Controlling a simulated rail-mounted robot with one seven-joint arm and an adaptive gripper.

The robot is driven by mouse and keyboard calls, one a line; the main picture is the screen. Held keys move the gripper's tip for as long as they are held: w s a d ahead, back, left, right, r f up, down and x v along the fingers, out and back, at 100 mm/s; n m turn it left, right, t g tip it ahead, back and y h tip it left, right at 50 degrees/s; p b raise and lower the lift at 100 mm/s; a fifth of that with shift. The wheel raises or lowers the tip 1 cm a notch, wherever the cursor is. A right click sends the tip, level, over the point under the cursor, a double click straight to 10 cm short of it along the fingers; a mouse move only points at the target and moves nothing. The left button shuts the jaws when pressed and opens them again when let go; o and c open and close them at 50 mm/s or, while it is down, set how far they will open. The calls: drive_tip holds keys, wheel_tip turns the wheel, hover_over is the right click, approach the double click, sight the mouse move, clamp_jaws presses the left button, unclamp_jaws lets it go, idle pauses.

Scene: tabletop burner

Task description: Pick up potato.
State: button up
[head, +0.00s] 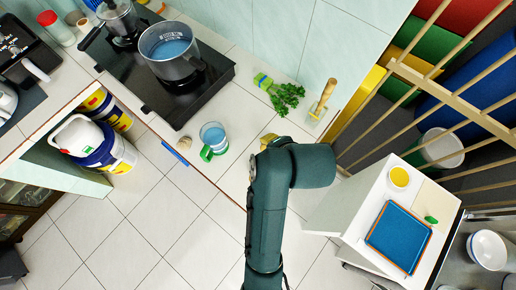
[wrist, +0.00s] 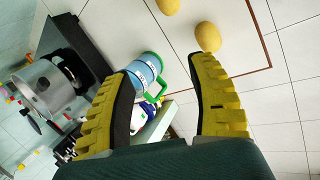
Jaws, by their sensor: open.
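In the wrist view, a yellow-brown potato (wrist: 207,37) lies on the pale counter just past the tip of my right-hand finger. A second similar rounded item (wrist: 168,6) is cut off by the top edge. My gripper (wrist: 160,66) is open and empty, its two yellow padded fingers wide apart. Whether the finger touches the nearer potato cannot be told. In the head view my arm largely hides the gripper, with a patch of yellow (head: 267,138) beside its end. I cannot pick out the potatoes with certainty there.
A glass mug (head: 212,138) with a green handle stands near the counter's front edge; the mug (wrist: 146,70) also shows between my fingers. A pot (head: 171,50) sits on the black burner (head: 205,88). Green herbs (head: 287,97) lie at the back. Buckets stand below the counter.

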drive_tip(key=a+f+n+g+b, duration=0.1)
drive_tip(key=f, duration=0.5)
drive_tip(key=s+a+f+n+g+b, duration=0.1)
drive_tip(key=f+n+b, duration=0.1)
drive_tip(key=f, duration=0.4)
drive_tip(key=s+a+f+n+b, duration=0.1)
drive_tip(key=f+b, duration=0.1)
drive_tip(key=f, duration=0.4)
drive_tip(key=shift+s+f+n+g+y, duration=0.15)
drive_tip(key=shift+f+n+g+y, duration=0.15)
drive_tip(key=shift+g, duration=0.1)
drive_tip(key=b+x, duration=0.2)
drive_tip(key=x, duration=0.3)
drive_tip(key=shift+w+d+f, duration=0.1)
drive_tip(key=shift+w+f, duration=0.1)
drive_tip(key=shift+f, duration=0.1)
drive_tip(key=c, duration=1)
drive_tip(key=shift+o, duration=0.2)
